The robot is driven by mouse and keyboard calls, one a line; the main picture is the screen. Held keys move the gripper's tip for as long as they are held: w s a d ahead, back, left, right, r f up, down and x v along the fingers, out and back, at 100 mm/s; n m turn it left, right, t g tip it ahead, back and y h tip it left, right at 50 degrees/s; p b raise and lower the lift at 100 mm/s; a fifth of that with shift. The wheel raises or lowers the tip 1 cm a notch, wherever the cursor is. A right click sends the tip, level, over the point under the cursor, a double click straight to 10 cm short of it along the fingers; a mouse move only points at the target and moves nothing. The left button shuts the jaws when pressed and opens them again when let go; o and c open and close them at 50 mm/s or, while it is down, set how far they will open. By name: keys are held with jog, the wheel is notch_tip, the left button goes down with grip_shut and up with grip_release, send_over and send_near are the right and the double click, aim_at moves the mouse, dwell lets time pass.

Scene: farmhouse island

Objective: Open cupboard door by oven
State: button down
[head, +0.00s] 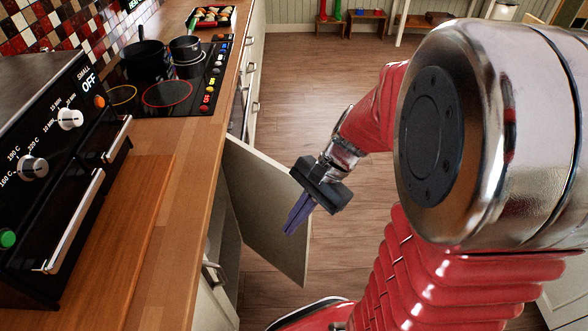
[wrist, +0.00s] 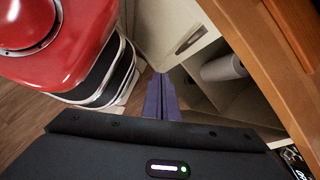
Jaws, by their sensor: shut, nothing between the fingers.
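The cupboard door (head: 268,205) stands swung out from the counter front in the head view, well open, with the face towards the opening showing. My gripper (head: 290,222) is in front of that face, its purple fingers together and empty; whether they touch the door cannot be told. In the wrist view the closed fingers (wrist: 162,92) point towards the cupboard front, beside the open cupboard interior (wrist: 240,95). A pale roll-shaped thing (wrist: 222,68) lies inside. The oven (head: 62,190) stands on the counter at the left.
A wooden counter (head: 185,190) runs along the left, with a hob (head: 185,92) and pans farther back. A neighbouring cupboard front has a metal handle (head: 212,272), also seen in the wrist view (wrist: 195,38). The wooden floor (head: 325,75) beyond the door is clear.

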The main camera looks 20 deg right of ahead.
jog(key=w+d+f+m+t, duration=0.1)
jog(key=d+f+m+t, duration=0.4)
jog(key=f+m, duration=0.4)
jog(key=w+d+f+m+t, duration=0.1)
jog(key=d+f+m+t, duration=0.5)
jog(key=m, duration=0.8)
jog(key=w+d+f+m+t+y, duration=0.1)
jog(key=d+f+m+t, duration=0.4)
jog(key=f+m, duration=0.7)
jog(key=shift+d+f+t, duration=0.4)
jog(key=shift+d+f, duration=0.05)
jog(key=shift+d, duration=0.25)
jog(key=shift+w+a, duration=0.1)
jog(key=shift+w, duration=0.05)
